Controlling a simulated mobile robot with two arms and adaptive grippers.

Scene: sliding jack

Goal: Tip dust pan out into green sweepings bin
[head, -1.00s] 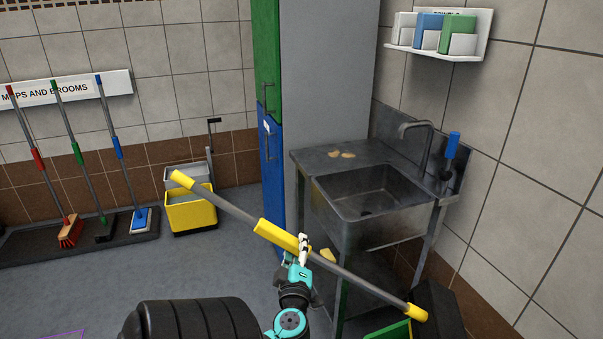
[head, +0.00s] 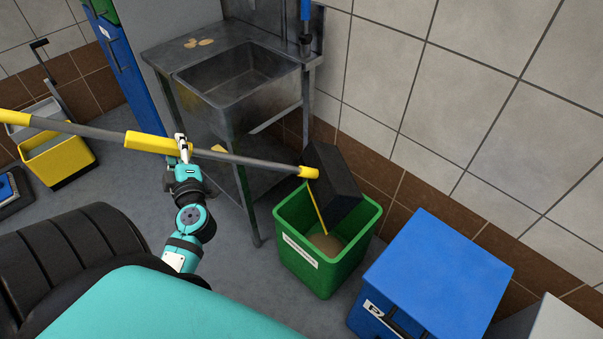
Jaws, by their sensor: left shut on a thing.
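The dust pan is a dark grey scoop (head: 332,181) on a long grey pole with yellow grips (head: 150,143). The scoop is tilted steeply over the green sweepings bin (head: 297,262), its yellow-edged lip pointing down inside the bin's opening. A brown heap of sweepings (head: 326,243) shows in the bin, below the lip. My left gripper (head: 184,150) is shut on the pole's middle yellow grip, well to the left of the bin. I cannot tell whether the scoop touches the bin. The inside of the scoop is mostly hidden. My right gripper is not in view.
A blue lidded bin (head: 438,272) stands right of the green bin. A steel sink (head: 240,78) with legs stands behind, against the tiled wall. A yellow mop bucket (head: 60,160) is at the left. Grey floor is clear left of the green bin.

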